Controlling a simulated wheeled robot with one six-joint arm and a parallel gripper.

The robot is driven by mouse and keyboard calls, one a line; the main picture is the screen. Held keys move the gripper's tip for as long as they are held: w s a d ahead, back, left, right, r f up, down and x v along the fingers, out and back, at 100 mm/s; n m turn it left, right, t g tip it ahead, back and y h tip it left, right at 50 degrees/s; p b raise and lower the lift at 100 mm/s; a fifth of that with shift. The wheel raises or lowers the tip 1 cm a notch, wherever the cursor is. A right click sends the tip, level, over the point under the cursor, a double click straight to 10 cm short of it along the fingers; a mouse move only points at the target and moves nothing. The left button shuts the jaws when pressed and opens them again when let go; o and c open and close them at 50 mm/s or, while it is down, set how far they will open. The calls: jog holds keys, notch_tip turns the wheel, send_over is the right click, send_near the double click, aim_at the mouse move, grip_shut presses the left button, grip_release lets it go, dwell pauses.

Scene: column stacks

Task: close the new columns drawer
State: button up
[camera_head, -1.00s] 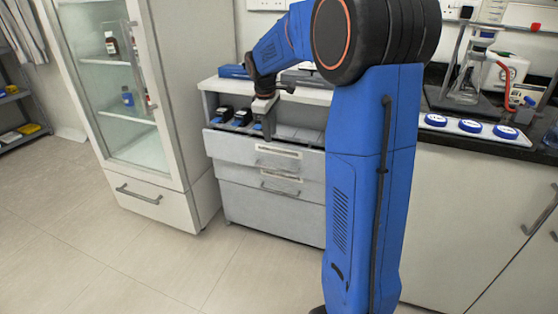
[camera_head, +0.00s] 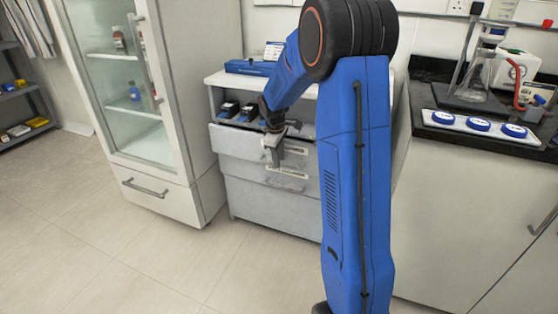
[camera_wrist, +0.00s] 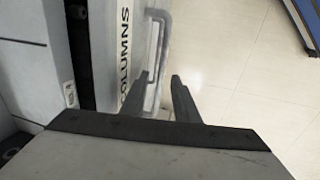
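The top drawer (camera_head: 232,139) of the white cabinet is pulled out, with dark-topped, blue-based boxes (camera_head: 229,108) inside. In the wrist view its front carries the label "COLUMNS" (camera_wrist: 125,78) and a grey bar handle (camera_wrist: 157,55). My gripper (camera_head: 272,152) is at the front of this drawer, pointing down. In the wrist view my gripper (camera_wrist: 160,92) has its two fingertips apart, and the near end of the handle shows between them. I cannot tell whether either finger touches the handle. My arm hides the drawer's right part in the head view.
A lower drawer (camera_head: 245,172) looks shut. A blue box (camera_head: 248,67) lies on the cabinet top. A glass-door cabinet (camera_head: 183,100) stands close on the left. A dark counter (camera_head: 425,125) with glassware is on the right. The floor (camera_head: 150,250) in front is clear.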

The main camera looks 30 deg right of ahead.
jog(key=shift+d+f, duration=0.1)
jog(key=shift+f, duration=0.35)
grip_shut()
jog(key=shift+w+d+r, duration=0.1)
jog(key=shift+w+d, duration=1.25)
jog(key=shift+d, duration=0.25)
grip_release()
jog(key=shift+d, duration=0.1)
